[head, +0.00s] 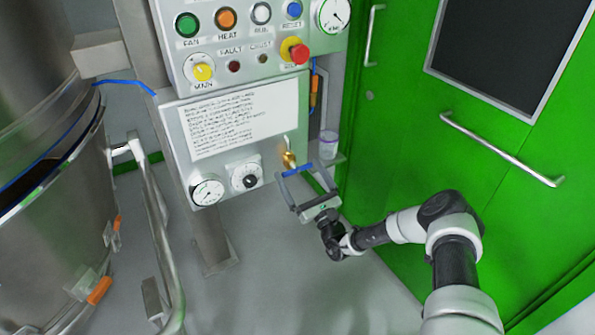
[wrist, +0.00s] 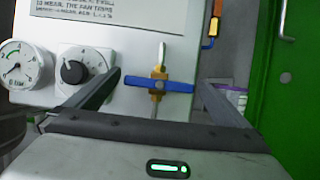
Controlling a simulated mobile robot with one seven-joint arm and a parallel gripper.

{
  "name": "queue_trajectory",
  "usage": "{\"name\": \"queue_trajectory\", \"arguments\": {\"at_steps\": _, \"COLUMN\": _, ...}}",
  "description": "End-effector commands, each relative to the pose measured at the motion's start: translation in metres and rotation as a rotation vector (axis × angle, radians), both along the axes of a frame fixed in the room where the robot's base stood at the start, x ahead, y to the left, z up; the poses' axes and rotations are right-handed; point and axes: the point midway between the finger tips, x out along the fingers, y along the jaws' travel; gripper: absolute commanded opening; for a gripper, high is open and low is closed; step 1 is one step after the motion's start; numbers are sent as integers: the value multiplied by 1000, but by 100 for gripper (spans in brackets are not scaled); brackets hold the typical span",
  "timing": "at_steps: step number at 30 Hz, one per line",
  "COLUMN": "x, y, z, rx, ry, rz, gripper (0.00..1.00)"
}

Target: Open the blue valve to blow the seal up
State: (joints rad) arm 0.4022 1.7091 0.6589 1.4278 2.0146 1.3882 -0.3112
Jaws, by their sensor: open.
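The blue valve (wrist: 176,86) has a blue bar handle on a brass body, on a thin pipe at the lower right of the grey panel. In the wrist view its handle lies level, crosswise to the upright pipe. In the head view the blue handle (head: 297,170) shows between my fingers, below the brass fitting. My gripper (head: 303,182) is open and empty in front of the valve. In the wrist view its fingers (wrist: 160,82) stand left and right of the handle; whether they touch it I cannot tell.
A gauge (wrist: 22,65) and a black knob (wrist: 74,72) sit left of the valve. Buttons and a red emergency stop (head: 299,53) are above. A clear jar (head: 328,145) stands right of the panel. A green door (head: 420,130) bounds the right, a steel vessel (head: 50,220) the left.

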Motion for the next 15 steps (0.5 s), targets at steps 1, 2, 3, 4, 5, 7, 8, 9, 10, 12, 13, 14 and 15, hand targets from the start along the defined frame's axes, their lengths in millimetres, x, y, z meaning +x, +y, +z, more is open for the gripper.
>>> {"name": "queue_trajectory", "arguments": {"at_steps": 1, "x": 5, "y": 4, "z": 1, "rx": -1, "ry": -1, "rz": 1, "gripper": 100}}
{"name": "queue_trajectory", "arguments": {"at_steps": 2, "x": 8, "y": 5, "z": 2, "rx": -2, "ry": 0, "rz": 1, "gripper": 100}}
{"name": "queue_trajectory", "arguments": {"at_steps": 3, "x": 10, "y": 7, "z": 4, "rx": -2, "ry": 0, "rz": 1, "gripper": 100}}
{"name": "queue_trajectory", "arguments": {"at_steps": 4, "x": 12, "y": 8, "z": 5, "rx": -2, "ry": 0, "rz": 1, "gripper": 100}}
{"name": "queue_trajectory", "arguments": {"at_steps": 5, "x": 13, "y": 9, "z": 5, "rx": -2, "ry": 0, "rz": 1, "gripper": 100}}
{"name": "queue_trajectory", "arguments": {"at_steps": 7, "x": 15, "y": 10, "z": 7, "rx": -1, "ry": 0, "rz": 0, "gripper": 100}}
{"name": "queue_trajectory", "arguments": {"at_steps": 8, "x": 15, "y": 10, "z": 7, "rx": -1, "ry": 1, "rz": 0, "gripper": 100}}
{"name": "queue_trajectory", "arguments": {"at_steps": 9, "x": 16, "y": 11, "z": 8, "rx": -1, "ry": 1, "rz": 0, "gripper": 100}}
{"name": "queue_trajectory", "arguments": {"at_steps": 10, "x": 16, "y": 11, "z": 8, "rx": -1, "ry": 1, "rz": 0, "gripper": 100}}
{"name": "queue_trajectory", "arguments": {"at_steps": 12, "x": 16, "y": 11, "z": 8, "rx": -1, "ry": 1, "rz": 0, "gripper": 100}}
{"name": "queue_trajectory", "arguments": {"at_steps": 13, "x": 16, "y": 11, "z": 8, "rx": -1, "ry": 1, "rz": 0, "gripper": 100}}
{"name": "queue_trajectory", "arguments": {"at_steps": 14, "x": 16, "y": 11, "z": 8, "rx": -1, "ry": 1, "rz": 0, "gripper": 100}}
{"name": "queue_trajectory", "arguments": {"at_steps": 15, "x": 16, "y": 11, "z": 8, "rx": -1, "ry": 1, "rz": 0, "gripper": 100}}
